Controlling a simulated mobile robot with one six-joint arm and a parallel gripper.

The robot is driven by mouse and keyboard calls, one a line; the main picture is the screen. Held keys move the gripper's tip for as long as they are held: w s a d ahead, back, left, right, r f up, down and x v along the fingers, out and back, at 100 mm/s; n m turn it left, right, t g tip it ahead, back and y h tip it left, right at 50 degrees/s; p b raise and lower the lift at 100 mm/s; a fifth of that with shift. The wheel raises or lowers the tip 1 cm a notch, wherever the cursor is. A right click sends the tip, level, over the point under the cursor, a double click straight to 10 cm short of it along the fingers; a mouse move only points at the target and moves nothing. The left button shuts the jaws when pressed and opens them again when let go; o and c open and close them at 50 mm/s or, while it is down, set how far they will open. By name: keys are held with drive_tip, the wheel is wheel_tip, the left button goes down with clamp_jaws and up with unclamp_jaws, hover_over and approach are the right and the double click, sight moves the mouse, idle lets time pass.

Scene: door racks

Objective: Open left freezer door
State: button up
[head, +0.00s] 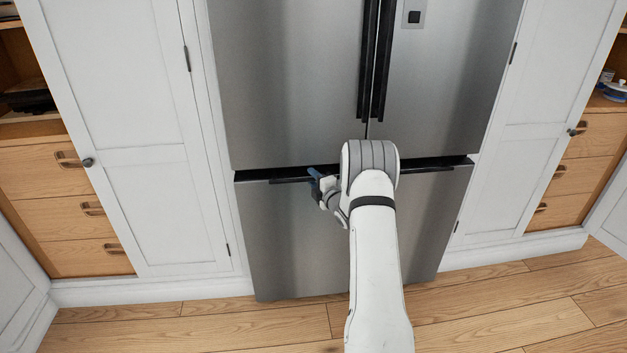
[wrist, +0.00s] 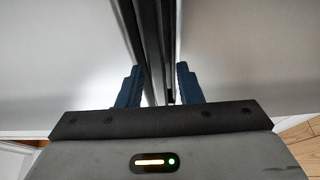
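The left freezer door (head: 292,235) is the brushed-steel lower left panel of the fridge, and it looks closed. Its dark horizontal handle (head: 290,180) runs along its top edge. My gripper (head: 314,180) is at the right part of this handle, partly hidden by my own wrist. In the wrist view my gripper (wrist: 160,88) is open, with its two blue fingers apart. A dark strip with the handle bar (wrist: 150,50) runs between the fingers. I cannot tell whether either finger touches the bar.
Two upper fridge doors (head: 285,80) with long dark vertical handles (head: 376,60) are closed above. White cabinets (head: 130,120) stand on both sides. Wooden drawers (head: 70,200) are at the far left, with more at the right. The wooden floor (head: 200,325) in front is clear.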

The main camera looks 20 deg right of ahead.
clamp_jaws()
idle(0.4)
